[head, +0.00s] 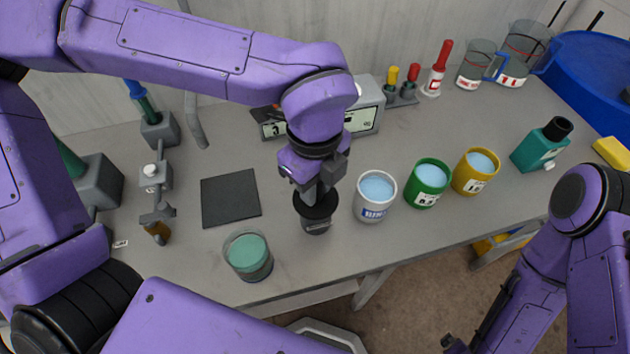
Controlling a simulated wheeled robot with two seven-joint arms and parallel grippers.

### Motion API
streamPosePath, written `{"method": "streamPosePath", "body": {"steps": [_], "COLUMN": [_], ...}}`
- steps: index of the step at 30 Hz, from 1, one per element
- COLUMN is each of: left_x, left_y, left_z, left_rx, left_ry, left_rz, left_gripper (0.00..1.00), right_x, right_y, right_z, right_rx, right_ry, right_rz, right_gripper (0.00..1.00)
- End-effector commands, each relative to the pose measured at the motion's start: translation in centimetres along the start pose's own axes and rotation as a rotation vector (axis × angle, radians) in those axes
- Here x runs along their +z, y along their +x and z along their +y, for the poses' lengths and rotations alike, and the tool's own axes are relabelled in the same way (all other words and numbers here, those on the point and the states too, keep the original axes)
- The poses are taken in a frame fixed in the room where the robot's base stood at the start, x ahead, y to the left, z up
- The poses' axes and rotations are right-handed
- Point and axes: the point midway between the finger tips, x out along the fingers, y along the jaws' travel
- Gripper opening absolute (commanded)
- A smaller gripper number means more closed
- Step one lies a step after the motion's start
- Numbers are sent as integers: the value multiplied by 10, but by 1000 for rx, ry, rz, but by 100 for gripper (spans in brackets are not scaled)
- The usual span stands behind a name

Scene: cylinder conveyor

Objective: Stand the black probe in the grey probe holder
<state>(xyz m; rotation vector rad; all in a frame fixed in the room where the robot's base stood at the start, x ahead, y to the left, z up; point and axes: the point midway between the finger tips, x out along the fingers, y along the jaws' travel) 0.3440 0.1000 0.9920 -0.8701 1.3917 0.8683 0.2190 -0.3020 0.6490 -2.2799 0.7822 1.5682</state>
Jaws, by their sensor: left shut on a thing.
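My left gripper (316,194) points down at the middle of the bench, its fingers closed at the mouth of a dark grey cup-like holder (316,226) with a wide black rim and a label. The gripper is shut on what appears to be the black probe; fingers and rim hide most of it. I cannot tell how deep it sits in the holder or whether it touches it. My right arm comes in at the lower right. Only dark parts of its gripper (455,342) show at the bottom edge, and its jaws are unclear.
White (371,212), green (427,197) and yellow (470,184) cups of pale blue liquid stand right of the holder. A glass of green liquid (249,271) stands front left, beside a black mat (230,198). A small clamp stand (155,176) is further left. Meters (369,113) stand behind.

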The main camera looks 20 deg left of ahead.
Motion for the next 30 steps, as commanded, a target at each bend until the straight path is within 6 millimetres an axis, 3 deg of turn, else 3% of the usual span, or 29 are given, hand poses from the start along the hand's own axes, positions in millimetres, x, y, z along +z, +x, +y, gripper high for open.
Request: {"method": "streamPosePath", "body": {"steps": [16,17,19,30], "left_x": [0,0,0,0], "left_y": [3,3,3,-5], "left_z": [0,0,0,-1], "left_rx": [0,0,0,-3], "left_ry": [0,0,0,-1], "left_rz": [0,0,0,-2], "left_gripper": [0,30,53,54], "right_x": [1,1,1,1], "right_y": [2,2,2,3], "right_z": [0,0,0,0], "right_rx": [0,0,0,0], "right_ry": [0,0,0,0], "right_rz": [0,0,0,0], "right_gripper": [100,100,100,100]}}
